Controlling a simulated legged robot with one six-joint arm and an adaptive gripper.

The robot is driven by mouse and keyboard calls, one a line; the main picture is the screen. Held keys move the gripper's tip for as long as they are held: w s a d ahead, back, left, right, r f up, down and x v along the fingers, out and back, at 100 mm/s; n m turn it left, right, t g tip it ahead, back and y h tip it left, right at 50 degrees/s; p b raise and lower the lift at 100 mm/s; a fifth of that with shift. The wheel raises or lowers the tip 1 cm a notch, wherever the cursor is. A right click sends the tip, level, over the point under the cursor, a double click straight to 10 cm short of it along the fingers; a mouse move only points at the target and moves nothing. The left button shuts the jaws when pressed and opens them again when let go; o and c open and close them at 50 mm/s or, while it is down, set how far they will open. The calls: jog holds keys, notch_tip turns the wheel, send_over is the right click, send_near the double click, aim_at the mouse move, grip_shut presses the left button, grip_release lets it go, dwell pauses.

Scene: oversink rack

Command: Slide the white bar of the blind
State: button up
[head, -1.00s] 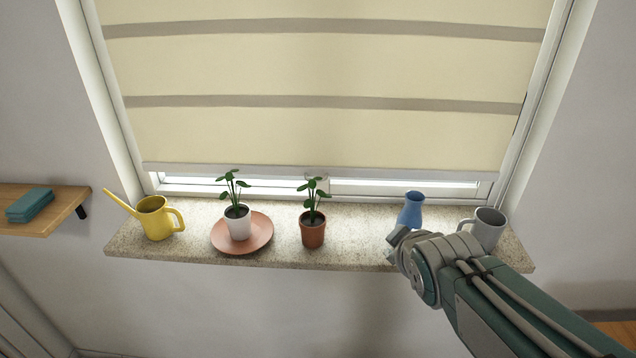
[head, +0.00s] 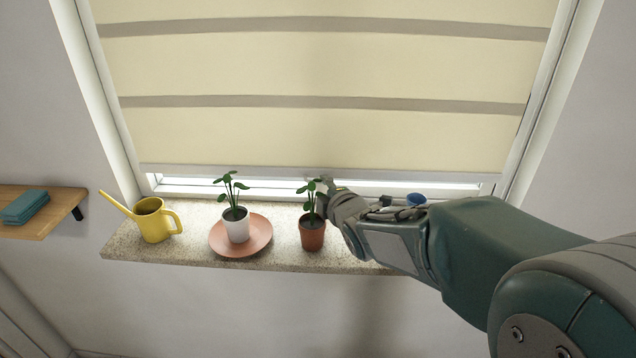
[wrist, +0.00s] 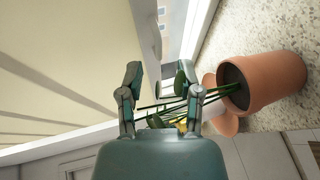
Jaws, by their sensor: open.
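The cream blind (head: 310,135) hangs partly lowered over the window, with its pale bar (head: 230,171) along the bottom edge. In the wrist view the blind (wrist: 60,60) fills the left side and its bar (wrist: 147,28) runs down its right edge. My gripper (head: 326,188) is just below the middle of the bar, beside the plant in the terracotta pot (head: 312,238). In the wrist view my gripper (wrist: 158,88) is open, and stems and leaves of that plant show at and behind the right finger. Contact with the bar or leaves cannot be told.
A white-potted plant (head: 236,228) on a terracotta saucer (head: 261,233) and a yellow watering can (head: 153,220) stand left on the granite sill (head: 190,255). A blue vase (head: 416,199) is mostly hidden behind my arm. A wooden shelf (head: 50,222) is far left.

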jog(key=x, duration=0.4)
jog(key=shift+w+a+f, duration=0.1)
jog(key=shift+w+a, duration=0.05)
jog(key=shift+w, duration=0.15)
grip_shut()
